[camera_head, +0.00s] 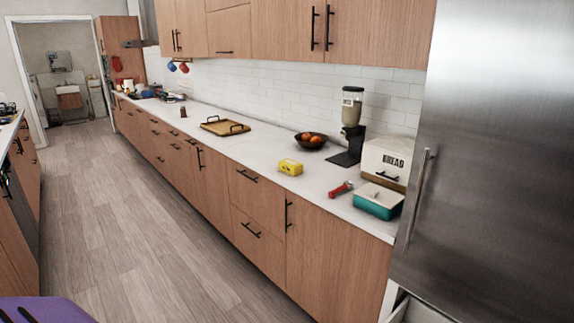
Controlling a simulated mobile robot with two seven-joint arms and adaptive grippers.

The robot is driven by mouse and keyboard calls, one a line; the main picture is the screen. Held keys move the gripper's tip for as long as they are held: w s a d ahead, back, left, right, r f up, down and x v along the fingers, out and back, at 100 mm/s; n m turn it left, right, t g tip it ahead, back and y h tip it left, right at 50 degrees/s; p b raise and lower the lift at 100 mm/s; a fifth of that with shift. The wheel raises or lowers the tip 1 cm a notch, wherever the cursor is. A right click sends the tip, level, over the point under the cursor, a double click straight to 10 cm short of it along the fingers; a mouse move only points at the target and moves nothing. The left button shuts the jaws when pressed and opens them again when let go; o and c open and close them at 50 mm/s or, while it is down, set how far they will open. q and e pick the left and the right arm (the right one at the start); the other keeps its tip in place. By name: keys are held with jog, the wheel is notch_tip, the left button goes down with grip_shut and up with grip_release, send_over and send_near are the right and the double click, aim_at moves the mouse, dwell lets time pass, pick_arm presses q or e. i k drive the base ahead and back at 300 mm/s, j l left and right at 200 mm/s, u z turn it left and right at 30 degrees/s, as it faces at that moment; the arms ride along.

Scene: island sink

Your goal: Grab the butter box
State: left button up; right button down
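A teal box with a white lid (378,201) stands near the front edge of the white counter, at the right by the fridge. I cannot read a label on either, so I cannot tell for certain which is the butter box. Both stand free, with nothing gripping them. Neither of my grippers is in view.
The bread box (388,160) stands behind the teal box, and a red-handled tool (340,189) lies left of it. A dispenser (351,125), fruit bowl (310,141) and wooden tray (225,126) share the counter. The steel fridge (490,150) bounds the right. The floor (140,230) is clear.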

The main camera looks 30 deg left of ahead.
aim_at(293, 167)
jog(key=i+j, duration=0.1)
jog(key=j, duration=0.35)
jog(key=i+j, duration=0.1)
jog(key=j, duration=0.3)
jog(key=i+j+z, duration=0.1)
jog(key=j, duration=0.35)
jog(key=i+j, duration=0.15)
jog(key=j, duration=0.3)
jog(key=i+j, duration=0.1)
jog(key=j, duration=0.3)
jog(key=z, duration=0.05)
